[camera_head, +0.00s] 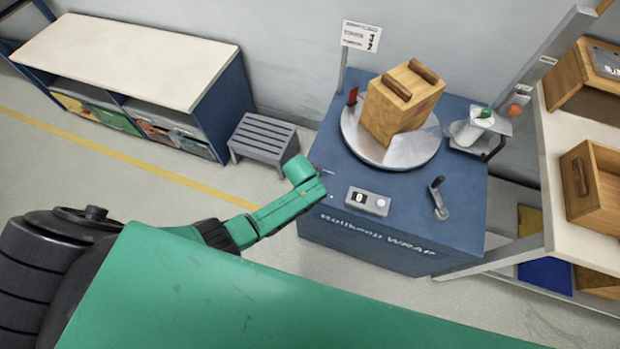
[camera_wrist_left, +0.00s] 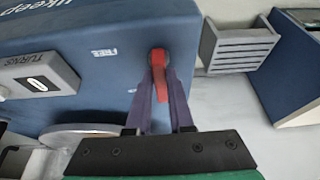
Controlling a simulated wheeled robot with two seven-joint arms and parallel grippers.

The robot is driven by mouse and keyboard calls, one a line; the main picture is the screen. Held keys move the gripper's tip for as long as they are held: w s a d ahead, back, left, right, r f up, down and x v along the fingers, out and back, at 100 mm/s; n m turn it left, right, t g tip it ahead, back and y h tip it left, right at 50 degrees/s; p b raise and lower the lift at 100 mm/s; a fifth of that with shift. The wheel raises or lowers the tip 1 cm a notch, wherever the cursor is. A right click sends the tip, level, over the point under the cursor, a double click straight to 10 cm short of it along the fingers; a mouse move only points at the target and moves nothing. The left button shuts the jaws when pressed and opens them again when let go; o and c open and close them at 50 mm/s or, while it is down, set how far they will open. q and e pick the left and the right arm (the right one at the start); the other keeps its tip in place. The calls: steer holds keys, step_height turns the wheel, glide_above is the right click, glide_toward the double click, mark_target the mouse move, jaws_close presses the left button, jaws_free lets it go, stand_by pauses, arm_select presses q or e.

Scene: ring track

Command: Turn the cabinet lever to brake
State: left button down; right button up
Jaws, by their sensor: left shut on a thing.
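The blue cabinet (camera_head: 400,240) stands right of centre in the head view, marked "Rollkeep WRAP". Its red lever (camera_wrist_left: 160,80) shows in the left wrist view, its round hub at the top and its handle pointing down the picture. My left gripper (camera_wrist_left: 161,82) has its two purple fingers on either side of the handle, shut on it. A "FREE" label (camera_wrist_left: 104,52) sits left of the hub; a smaller mark below it is unreadable. In the head view my green left hand (camera_head: 305,180) is at the cabinet's left edge and hides the lever. My right gripper is not in view.
A wooden box (camera_head: 393,112) stands on the round turntable (camera_head: 350,130) on the cabinet. A counter box (camera_head: 368,201) and crank (camera_head: 438,198) are in front. A grey step (camera_head: 262,138) stands left of the cabinet, a shelf with wooden boxes (camera_head: 590,180) right.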

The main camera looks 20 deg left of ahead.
arm_select(q)
steer(key=shift+w+r, duration=0.1)
steer(key=shift+w, duration=0.05)
steer(key=c, duration=0.8)
jaws_free()
steer(key=shift+s+r, duration=0.2)
steer(key=p+v, duration=0.3)
steer(key=v, duration=1.1)
